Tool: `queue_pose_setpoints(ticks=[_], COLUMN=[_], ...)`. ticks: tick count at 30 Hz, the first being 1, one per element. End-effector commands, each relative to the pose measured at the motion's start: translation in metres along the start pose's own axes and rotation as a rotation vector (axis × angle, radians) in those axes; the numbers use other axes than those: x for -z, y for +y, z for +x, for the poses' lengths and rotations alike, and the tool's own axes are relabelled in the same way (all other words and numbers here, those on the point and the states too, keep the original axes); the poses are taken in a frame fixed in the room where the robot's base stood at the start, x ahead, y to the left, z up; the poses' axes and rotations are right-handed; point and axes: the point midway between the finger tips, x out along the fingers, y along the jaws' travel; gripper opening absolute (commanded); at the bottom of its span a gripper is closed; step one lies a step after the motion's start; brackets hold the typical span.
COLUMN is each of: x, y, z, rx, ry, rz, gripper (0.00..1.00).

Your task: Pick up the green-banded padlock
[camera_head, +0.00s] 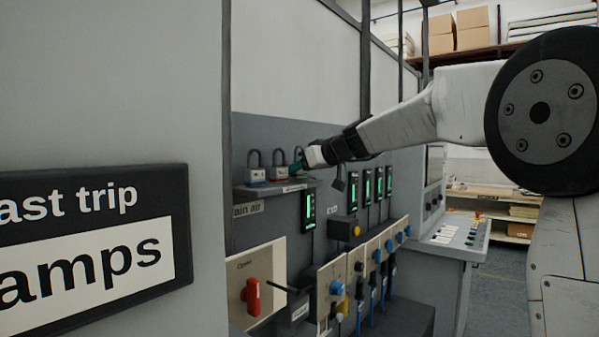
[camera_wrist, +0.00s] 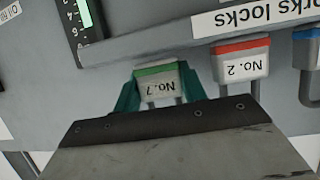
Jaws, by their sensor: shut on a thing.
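The green-banded padlock (camera_wrist: 158,84) shows in the wrist view, with a green band and a white label reading "No. 7". My gripper (camera_wrist: 158,95) has its green fingers on both sides of the padlock's body, shut on it. The padlock's lower part in that picture is hidden behind the gripper's dark edge. I cannot tell whether the padlock still touches the shelf.
A red-banded padlock (camera_wrist: 241,66) marked "No. 2" stands close beside the held one, with a blue-banded padlock (camera_wrist: 307,50) beyond it. Green-lit meters (camera_head: 367,186), blue knobs and a red switch handle (camera_head: 252,296) cover the panel below.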

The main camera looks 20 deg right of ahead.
Motion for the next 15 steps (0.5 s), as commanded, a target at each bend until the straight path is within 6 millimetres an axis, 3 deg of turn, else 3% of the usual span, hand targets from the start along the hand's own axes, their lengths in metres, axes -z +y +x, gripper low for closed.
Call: queue_pose_setpoints(ticks=[5,15], x=[0.024,0.11], y=[0.0,0.001], z=[-0.01,-0.045], rx=[-0.002,-0.002], ry=[0.003,0.003], rz=[-0.004,-0.004], gripper=[0.15,0.15])
